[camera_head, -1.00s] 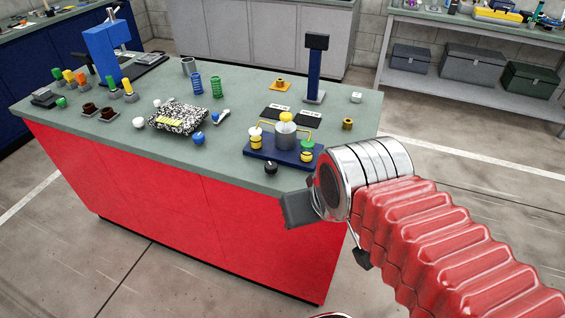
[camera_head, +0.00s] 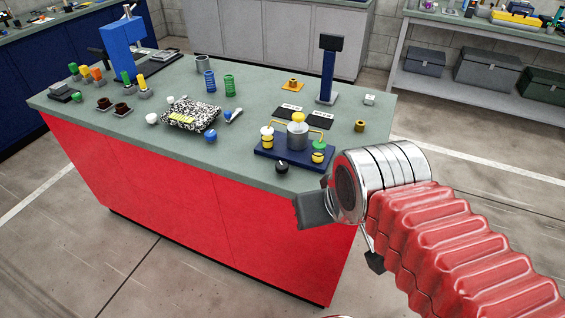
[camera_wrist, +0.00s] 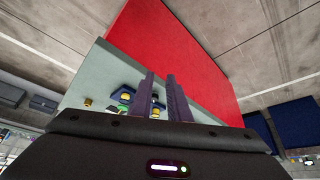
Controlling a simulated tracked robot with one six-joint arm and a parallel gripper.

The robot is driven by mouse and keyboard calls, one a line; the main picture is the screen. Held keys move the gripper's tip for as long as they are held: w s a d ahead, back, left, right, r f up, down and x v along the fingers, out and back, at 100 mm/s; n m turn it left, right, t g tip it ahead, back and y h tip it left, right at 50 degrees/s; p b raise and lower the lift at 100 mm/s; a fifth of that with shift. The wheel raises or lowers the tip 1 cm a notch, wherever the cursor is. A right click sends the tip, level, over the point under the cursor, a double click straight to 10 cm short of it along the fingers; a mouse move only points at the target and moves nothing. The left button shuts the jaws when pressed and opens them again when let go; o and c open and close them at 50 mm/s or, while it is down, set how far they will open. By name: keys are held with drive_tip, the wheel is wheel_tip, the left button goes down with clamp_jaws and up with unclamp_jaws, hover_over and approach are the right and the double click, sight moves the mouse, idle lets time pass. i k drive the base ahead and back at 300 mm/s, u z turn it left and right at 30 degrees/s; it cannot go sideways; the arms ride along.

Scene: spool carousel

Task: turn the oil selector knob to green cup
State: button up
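The oil selector knob (camera_head: 282,167) is small and black with a pale mark; it sits at the front edge of a blue base (camera_head: 262,154) near the bench's right front. Where its mark points is too small to tell. A green-topped cup (camera_head: 319,145) stands on the base's right, with a yellow cup (camera_head: 317,157) in front. Another yellow cup (camera_head: 267,142) is on the left, and a metal pot (camera_head: 298,138) stands between. My gripper (camera_head: 315,208) hangs off the bench's front right, apart from the knob. The wrist view shows its two fingers (camera_wrist: 160,78) with a narrow empty gap.
The bench (camera_head: 240,185) has a red front and grey-green top. A dark blue post (camera_head: 327,75), a gold nut (camera_head: 360,126) and a speckled block (camera_head: 200,113) stand around the base. Bare floor lies in front of the bench.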

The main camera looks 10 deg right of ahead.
sight(281, 168)
drive_tip(key=u, duration=0.85)
drive_tip(key=k, duration=0.85)
drive_tip(key=z, duration=0.6)
drive_tip(key=i, duration=1)
